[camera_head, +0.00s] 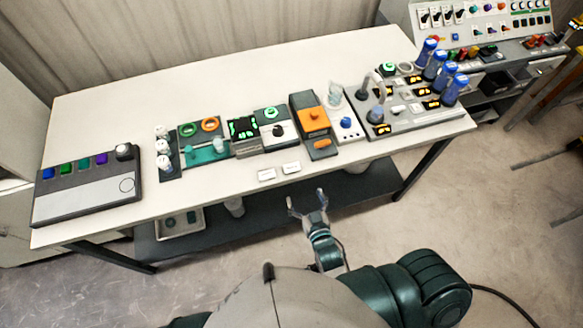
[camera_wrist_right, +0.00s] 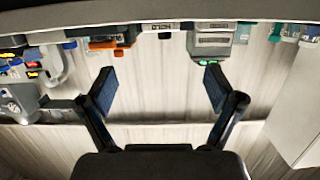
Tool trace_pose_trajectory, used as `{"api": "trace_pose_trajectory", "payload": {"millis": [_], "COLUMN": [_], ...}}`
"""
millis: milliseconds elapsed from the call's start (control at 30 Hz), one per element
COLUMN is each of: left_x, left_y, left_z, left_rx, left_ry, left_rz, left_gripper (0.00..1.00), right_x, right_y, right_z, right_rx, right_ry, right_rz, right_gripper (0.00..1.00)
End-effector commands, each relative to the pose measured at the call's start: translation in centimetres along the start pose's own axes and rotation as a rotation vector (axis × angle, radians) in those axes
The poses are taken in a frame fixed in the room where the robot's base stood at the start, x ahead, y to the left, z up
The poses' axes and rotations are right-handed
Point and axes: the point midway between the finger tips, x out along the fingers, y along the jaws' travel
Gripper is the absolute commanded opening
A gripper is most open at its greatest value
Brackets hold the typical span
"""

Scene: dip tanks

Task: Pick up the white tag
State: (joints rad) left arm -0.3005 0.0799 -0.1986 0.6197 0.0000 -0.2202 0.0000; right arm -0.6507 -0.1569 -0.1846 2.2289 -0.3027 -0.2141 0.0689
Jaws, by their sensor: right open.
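Two small white tags lie flat near the front edge of the table, one on the left (camera_head: 266,174) and one on the right (camera_head: 291,168). I cannot tell which one the task names. My right gripper (camera_head: 306,198) is open and empty, in front of the table edge and just short of the tags, apart from both. Its two spread fingers also show in the right wrist view (camera_wrist_right: 160,84), with nothing between them. The tags are not clear in the wrist view. My left gripper is not in view.
The white table (camera_head: 110,110) carries a row of devices behind the tags, including an orange and dark device (camera_head: 314,118) and a panel with blue-capped bottles (camera_head: 405,110). A grey panel (camera_head: 87,185) lies at left. A dark lower shelf (camera_head: 275,205) runs underneath.

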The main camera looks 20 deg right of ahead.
Motion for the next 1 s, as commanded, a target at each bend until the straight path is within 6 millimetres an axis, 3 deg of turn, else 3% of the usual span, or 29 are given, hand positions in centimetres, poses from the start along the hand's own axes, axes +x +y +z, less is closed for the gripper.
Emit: {"api": "trace_pose_trajectory", "payload": {"millis": [100,300,467,800,1000], "left_x": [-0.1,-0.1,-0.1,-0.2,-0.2], "left_y": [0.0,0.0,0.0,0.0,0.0], "left_z": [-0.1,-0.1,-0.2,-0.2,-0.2], "left_rx": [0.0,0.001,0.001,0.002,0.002], "left_ry": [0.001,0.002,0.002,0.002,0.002], "left_rz": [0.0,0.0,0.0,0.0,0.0], "left_gripper": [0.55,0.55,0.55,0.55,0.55], "right_x": [3.0,6.3,7.4,12.0,12.2], "right_y": [-0.1,-0.1,-0.1,-0.4,-0.4], "right_z": [-0.1,0.0,0.1,0.3,0.3], "right_rx": [-0.001,-0.002,-0.001,-0.002,-0.001], "right_ry": [0.003,0.0,-0.001,-0.001,-0.002], "right_rz": [-0.001,0.0,-0.001,-0.001,-0.001], "right_gripper": [0.92,0.92,0.92,0.92,0.92]}}
